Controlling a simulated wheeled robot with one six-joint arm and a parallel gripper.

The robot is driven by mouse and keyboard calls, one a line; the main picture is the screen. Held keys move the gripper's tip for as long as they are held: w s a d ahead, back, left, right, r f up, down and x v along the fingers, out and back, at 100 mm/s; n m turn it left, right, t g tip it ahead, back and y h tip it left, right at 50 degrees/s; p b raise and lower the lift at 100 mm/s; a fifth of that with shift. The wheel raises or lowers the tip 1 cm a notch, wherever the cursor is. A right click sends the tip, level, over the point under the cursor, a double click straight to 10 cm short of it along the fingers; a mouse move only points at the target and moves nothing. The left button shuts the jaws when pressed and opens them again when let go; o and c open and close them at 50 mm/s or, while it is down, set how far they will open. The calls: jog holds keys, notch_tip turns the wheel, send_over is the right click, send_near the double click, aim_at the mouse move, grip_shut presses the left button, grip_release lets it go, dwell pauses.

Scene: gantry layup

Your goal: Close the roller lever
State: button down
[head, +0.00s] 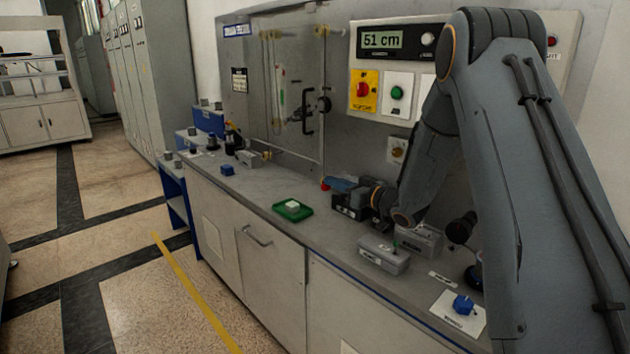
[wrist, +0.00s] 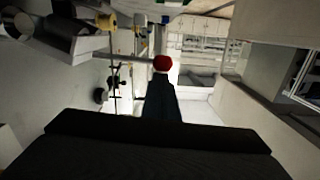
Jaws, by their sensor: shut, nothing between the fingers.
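A red ball knob (head: 325,185), which looks like the tip of the roller lever, shows just left of my gripper in the head view. In the wrist view the red knob (wrist: 162,63) sits right beyond the dark fingers, on what looks like a thin pale rod running left. My gripper (head: 338,184) is shut and empty, pointing left low over the bench. The fingers also show in the wrist view (wrist: 161,88). The knob is at or very near the fingertips; I cannot tell if they touch. The lever's base is largely hidden by my gripper and the dark block.
Grey boxes (head: 383,254) stand to the front right on the bench (head: 250,194). A green tray (head: 292,211) with a white block lies to the left. A clear door with a black handle (head: 308,110) stands behind.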

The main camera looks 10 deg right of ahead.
jog(key=f, duration=0.1)
jog(key=f+b, duration=0.1)
jog(key=shift+s+a+f, duration=0.2)
jog(key=shift+s+f, duration=0.05)
jog(key=shift+f, duration=0.05)
jog(key=shift+a, duration=0.1)
